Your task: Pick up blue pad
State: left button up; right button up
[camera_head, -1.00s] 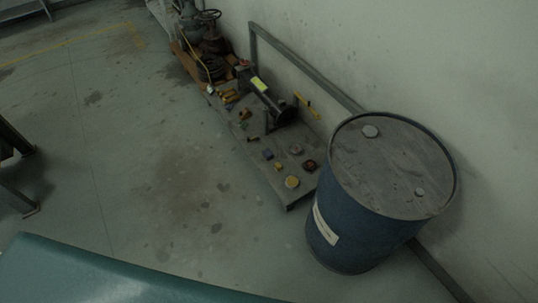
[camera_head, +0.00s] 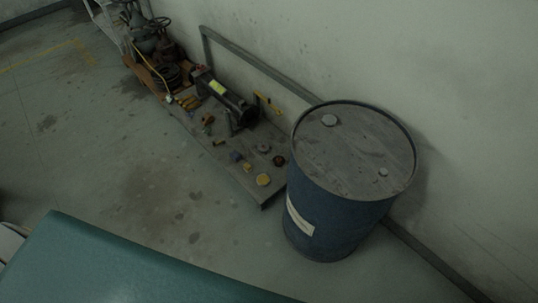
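A small blue-grey item (camera_head: 235,156), which looks like the blue pad, lies on the low grey bench (camera_head: 262,196) near its front edge. A small yellow block (camera_head: 247,168) and a round yellow disc (camera_head: 264,180) lie beside it, nearer the bench's near corner. The item is too small and dark to make out its shape well. Neither of my grippers shows in the head view.
A large blue drum (camera_head: 335,215) stands at the bench's right end. A black cylindrical device (camera_head: 228,100), small tools and fittings are on the bench. Rusty valves (camera_head: 160,45) stand behind. A teal surface (camera_head: 120,265) fills the lower left. Floor left of the bench is clear.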

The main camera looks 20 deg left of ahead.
aim_at(234, 155)
jog(key=i+j+z, duration=0.1)
jog(key=j+z, duration=0.3)
jog(key=i+j+z, duration=0.1)
jog(key=z, duration=0.3)
jog(key=j+z, duration=0.8)
